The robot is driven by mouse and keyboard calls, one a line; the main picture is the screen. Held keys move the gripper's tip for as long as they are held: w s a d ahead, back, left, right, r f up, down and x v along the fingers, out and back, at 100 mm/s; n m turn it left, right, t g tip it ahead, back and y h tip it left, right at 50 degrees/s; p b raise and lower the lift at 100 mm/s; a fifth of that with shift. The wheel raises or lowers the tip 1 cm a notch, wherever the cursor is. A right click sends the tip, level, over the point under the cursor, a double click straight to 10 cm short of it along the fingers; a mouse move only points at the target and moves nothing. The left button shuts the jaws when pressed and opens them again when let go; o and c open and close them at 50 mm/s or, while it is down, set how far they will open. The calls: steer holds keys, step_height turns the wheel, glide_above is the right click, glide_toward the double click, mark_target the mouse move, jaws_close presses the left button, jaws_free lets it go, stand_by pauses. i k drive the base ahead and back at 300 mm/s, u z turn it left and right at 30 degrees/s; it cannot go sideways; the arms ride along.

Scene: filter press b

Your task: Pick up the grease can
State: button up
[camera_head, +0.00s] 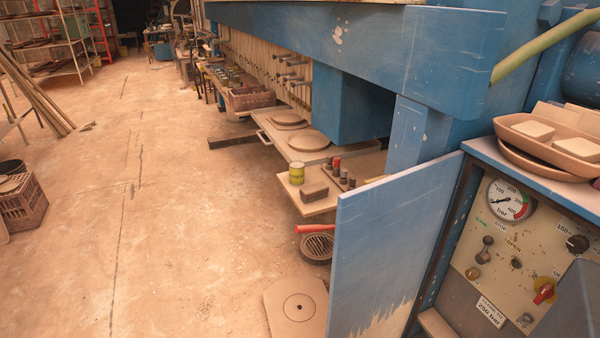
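A small yellow-green can (296,172), which looks like the grease can, stands upright near the left edge of a low wooden board (317,207). The board is beside the blue press. A brown block (314,192) lies just in front of the can to the right. Nothing covers the can from this view. My gripper is not in view.
A blue panel (385,235) stands upright right of the board. Small red and dark items (340,172) stand behind the block. A red-handled object (312,229) and round grate (317,247) are below. A control panel (510,255) is at right. Floor (200,220) left is clear.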

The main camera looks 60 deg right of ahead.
mark_target(296, 168)
steer(key=u, duration=0.05)
steer(key=i, duration=1)
steer(key=z, duration=0.05)
